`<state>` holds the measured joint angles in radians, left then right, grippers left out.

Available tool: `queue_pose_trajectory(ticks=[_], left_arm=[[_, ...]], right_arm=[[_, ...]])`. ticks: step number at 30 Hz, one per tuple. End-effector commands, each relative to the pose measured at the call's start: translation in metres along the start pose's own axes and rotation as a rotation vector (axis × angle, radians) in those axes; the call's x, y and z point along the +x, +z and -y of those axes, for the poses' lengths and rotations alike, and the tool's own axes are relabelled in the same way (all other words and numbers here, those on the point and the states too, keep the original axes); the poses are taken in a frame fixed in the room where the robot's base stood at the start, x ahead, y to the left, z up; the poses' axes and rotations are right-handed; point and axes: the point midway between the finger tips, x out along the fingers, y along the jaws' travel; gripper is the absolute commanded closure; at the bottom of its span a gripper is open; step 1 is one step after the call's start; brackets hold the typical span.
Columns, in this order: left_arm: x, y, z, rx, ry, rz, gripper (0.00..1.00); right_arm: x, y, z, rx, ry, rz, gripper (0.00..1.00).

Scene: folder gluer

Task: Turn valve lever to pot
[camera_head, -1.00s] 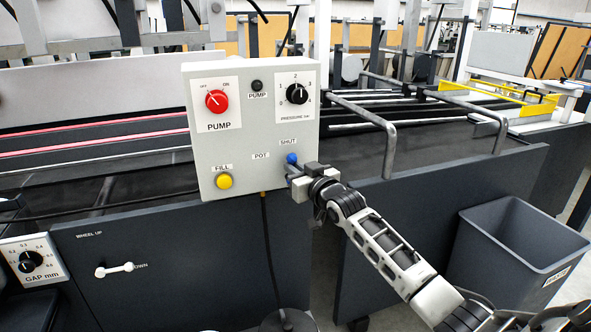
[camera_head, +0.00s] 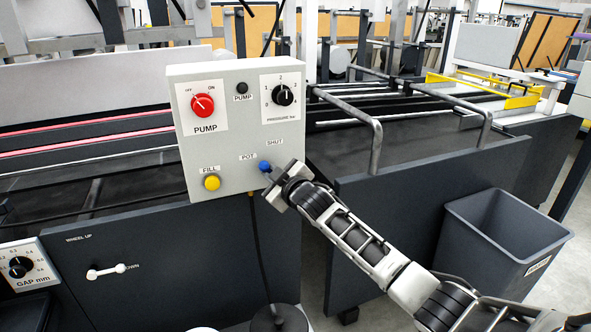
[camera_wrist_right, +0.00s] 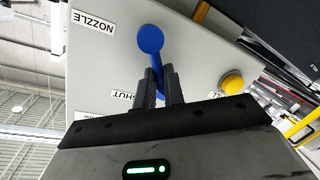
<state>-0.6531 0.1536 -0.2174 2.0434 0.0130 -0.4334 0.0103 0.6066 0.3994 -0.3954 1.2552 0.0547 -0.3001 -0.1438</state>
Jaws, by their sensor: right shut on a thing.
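The blue valve lever (camera_head: 265,167) is on the front of the grey control box (camera_head: 230,135). Its round blue end shows below and between the POT label (camera_head: 248,157) and the SHUT label (camera_head: 274,143), a little nearer POT. My right gripper (camera_head: 274,179) comes in from the lower right and is shut on the lever. In the right wrist view, the lever (camera_wrist_right: 151,42) has a round blue end, and its shaft runs down between my two dark fingers (camera_wrist_right: 160,88). My left gripper is not in view.
The box also has a red PUMP knob (camera_head: 202,105), a black pressure knob (camera_head: 283,95) and a yellow FILL button (camera_head: 212,183). A metal rail (camera_head: 376,150) stands to the right. A grey waste bin (camera_head: 500,240) stands on the floor at right.

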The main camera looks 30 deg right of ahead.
Motion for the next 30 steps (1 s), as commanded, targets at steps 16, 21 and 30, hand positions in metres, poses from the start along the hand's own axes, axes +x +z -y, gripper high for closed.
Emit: queue_pose_trajectory(ticks=[16,21,30], left_arm=[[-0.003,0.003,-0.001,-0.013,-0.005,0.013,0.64],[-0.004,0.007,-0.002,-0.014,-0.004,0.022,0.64],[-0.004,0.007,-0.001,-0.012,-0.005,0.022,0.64]], right_arm=[[0.002,0.0,0.009,-0.156,-0.004,0.033,1.0],[0.002,0.001,0.009,-0.159,-0.004,0.034,1.0],[0.002,0.0,0.009,-0.157,-0.004,0.033,0.68]])
